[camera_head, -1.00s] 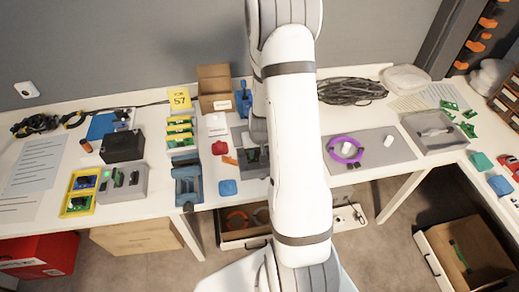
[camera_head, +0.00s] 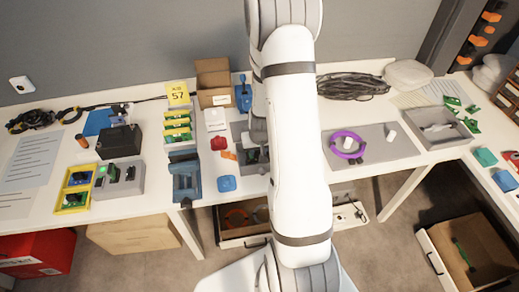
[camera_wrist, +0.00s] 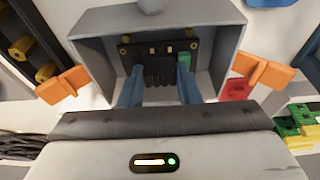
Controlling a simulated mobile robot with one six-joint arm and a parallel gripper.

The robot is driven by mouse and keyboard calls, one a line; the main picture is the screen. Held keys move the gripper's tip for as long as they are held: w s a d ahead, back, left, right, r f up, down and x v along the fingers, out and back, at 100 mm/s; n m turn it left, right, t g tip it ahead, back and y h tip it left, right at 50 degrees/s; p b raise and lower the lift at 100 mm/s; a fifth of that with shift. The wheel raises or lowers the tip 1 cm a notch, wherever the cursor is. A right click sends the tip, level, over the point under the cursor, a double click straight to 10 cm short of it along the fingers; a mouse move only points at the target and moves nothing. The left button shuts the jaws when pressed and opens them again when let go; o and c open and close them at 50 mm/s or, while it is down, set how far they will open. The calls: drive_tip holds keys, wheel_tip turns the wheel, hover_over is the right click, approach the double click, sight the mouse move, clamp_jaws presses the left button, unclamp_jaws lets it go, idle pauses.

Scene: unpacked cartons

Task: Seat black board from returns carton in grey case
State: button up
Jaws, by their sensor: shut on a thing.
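In the wrist view, my gripper (camera_wrist: 158,78) has its two blue fingers shut on the black board (camera_wrist: 160,48). The board has yellow-ringed corners, a dark ribbed part between the fingers and a small green part. It is inside the open grey case (camera_wrist: 222,50), close to the back wall. I cannot tell whether it is fully seated. Orange pieces (camera_wrist: 62,86) stick out on both sides of the case. In the head view, the case (camera_head: 244,138) is partly hidden behind my arm, which also hides my gripper. I cannot tell which carton is the returns carton.
An open brown carton (camera_head: 213,78) stands at the back of the bench. A blue fixture (camera_head: 185,180), a black box (camera_head: 119,141) and a yellow tray (camera_head: 73,190) are to the left. A purple ring (camera_head: 346,145) on a grey mat and a grey tray (camera_head: 437,128) are to the right.

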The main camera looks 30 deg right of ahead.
drive_tip(key=shift+f+b, duration=0.85)
drive_tip(key=shift+f, duration=0.1)
drive_tip(key=o, duration=1.1)
drive_tip(key=shift+r, duration=0.1)
drive_tip(key=shift+p+v, duration=0.9)
drive_tip(key=shift+v, duration=3.05)
